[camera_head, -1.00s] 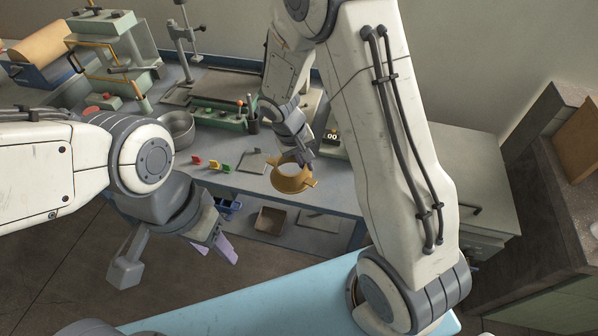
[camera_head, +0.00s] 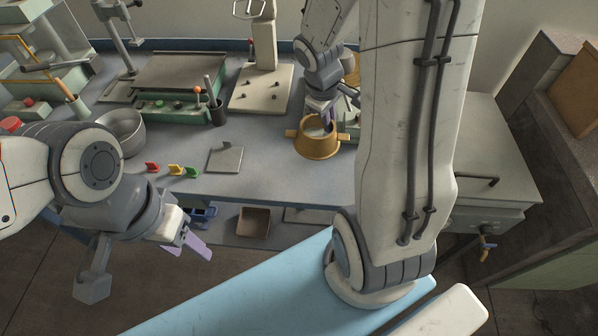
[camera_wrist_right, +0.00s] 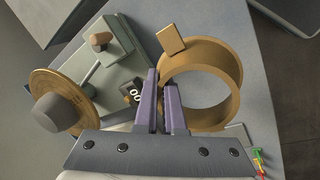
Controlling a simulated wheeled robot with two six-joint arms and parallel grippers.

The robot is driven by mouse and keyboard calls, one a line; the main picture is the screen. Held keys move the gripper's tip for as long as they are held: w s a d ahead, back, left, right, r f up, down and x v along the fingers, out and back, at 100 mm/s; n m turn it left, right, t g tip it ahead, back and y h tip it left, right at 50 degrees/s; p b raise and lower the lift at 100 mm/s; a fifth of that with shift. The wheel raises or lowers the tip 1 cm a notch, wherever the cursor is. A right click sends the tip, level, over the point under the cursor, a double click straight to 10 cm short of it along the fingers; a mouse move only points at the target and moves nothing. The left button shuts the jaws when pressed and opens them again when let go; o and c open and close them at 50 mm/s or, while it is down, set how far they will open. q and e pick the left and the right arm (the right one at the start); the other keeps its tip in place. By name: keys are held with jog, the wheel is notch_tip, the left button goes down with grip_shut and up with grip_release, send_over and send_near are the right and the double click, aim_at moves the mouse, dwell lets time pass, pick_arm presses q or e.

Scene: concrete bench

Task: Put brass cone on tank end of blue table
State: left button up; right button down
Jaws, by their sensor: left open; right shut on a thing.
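The brass cone (camera_head: 317,148), a hollow flared ring with side tabs, is at the right part of the blue-edged grey table (camera_head: 270,178). My right gripper (camera_head: 324,116) is shut on its wall; the cone (camera_wrist_right: 228,65) also shows beside the fingers (camera_wrist_right: 165,95) in the right wrist view. Whether the cone touches the table is unclear. A round grey metal vessel (camera_head: 122,140), perhaps the tank, stands at the table's left. My left gripper (camera_head: 186,240) is open and empty, in front of the table.
Red, yellow and green pieces (camera_head: 175,169) and a flat grey plate (camera_head: 225,158) lie between vessel and cone. A green control box (camera_head: 165,106) and a stand (camera_head: 262,92) are behind. A brass disc (camera_wrist_right: 62,100) and a device with a display (camera_wrist_right: 131,93) are beside my right gripper.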

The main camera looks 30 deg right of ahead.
send_over(287, 155)
jog(key=a, duration=0.1)
jog(key=f, duration=0.6)
jog(key=shift+s+f, duration=0.3)
jog(key=shift+f, duration=0.1)
jog(key=shift+f+b, duration=0.6)
jog(key=shift+f, duration=1.45)
jog(key=shift+f+b, duration=0.2)
jog(key=shift+b, duration=0.1)
jog(key=c, duration=1)
grip_release()
jog(key=shift+r, duration=0.1)
